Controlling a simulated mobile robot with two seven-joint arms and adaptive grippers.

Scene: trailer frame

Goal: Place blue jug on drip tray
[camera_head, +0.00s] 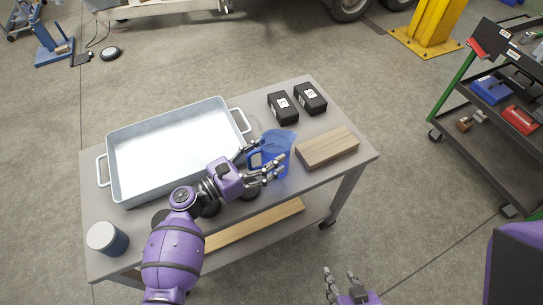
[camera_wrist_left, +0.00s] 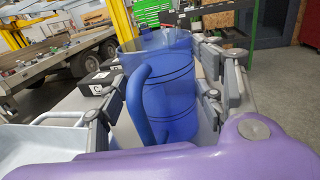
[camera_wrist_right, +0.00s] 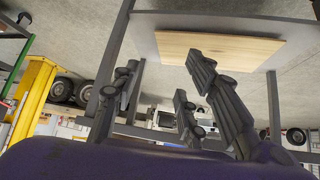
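The blue jug (camera_head: 279,147) stands upright on the grey table, right of the drip tray; it also shows in the left wrist view (camera_wrist_left: 172,90) with its handle facing my gripper. The drip tray (camera_head: 117,178) is a large, pale, empty rectangular pan with a handle at each end. My left gripper (camera_head: 262,163) is open at the jug, with fingers on both sides of it. In the left wrist view (camera_wrist_left: 155,105) the jug and handle are between the spread fingers; firm contact cannot be told. My right gripper (camera_head: 343,285) is open and empty, off the table's front.
Two black boxes (camera_head: 283,108) (camera_head: 310,98) stand behind the jug, and a wooden block (camera_head: 328,148) lies to its right. A dark can with a pale lid (camera_head: 107,238) stands at the table's front left. A tool cart (camera_head: 490,115) is at the far right.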

